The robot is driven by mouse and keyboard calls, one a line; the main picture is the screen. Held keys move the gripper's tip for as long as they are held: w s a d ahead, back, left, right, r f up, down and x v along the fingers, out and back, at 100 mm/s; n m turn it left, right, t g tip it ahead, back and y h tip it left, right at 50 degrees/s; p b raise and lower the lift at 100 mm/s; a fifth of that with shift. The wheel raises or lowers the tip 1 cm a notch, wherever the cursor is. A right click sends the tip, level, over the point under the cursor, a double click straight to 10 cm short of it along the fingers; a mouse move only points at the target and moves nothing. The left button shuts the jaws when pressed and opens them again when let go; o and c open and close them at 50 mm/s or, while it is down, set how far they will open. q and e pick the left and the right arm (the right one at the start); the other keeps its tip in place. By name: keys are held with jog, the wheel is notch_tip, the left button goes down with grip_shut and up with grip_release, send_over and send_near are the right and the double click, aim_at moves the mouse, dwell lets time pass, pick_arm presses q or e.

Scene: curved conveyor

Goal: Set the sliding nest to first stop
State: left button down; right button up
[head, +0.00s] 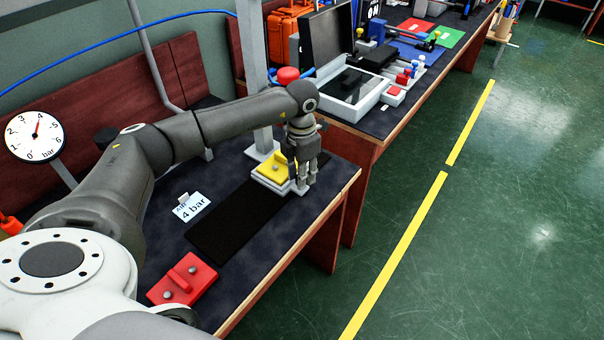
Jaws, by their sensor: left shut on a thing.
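A yellow block (278,166) with a small bolt on top sits on a pale grey base at the far end of a long black strip (238,221) on the dark table. I take the yellow block on its base to be the sliding nest, though I cannot tell for certain. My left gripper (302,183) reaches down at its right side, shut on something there. The fingers hide the held part. A red block (183,279) with a raised bar and bolts lies at the near end of the strip. My right gripper is out of view.
A "4 bar" card (192,206) lies left of the strip. A pressure gauge (35,137) stands at the left. A grey post (254,75) with a red knob (288,75) beside it rises behind the yellow block. Another table with a grey tray (345,96) stands beyond.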

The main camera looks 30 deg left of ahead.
pick_arm(q)
jog(key=shift+w, duration=0.15)
jog(key=c, duration=1.6)
grip_release()
jog(key=o, duration=0.5)
jog(key=shift+c, duration=0.2)
jog(key=shift+r, duration=0.1)
notch_tip(320, 180, up, 12)
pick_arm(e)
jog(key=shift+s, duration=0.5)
pick_arm(q)
jog(key=shift+s, duration=0.2)
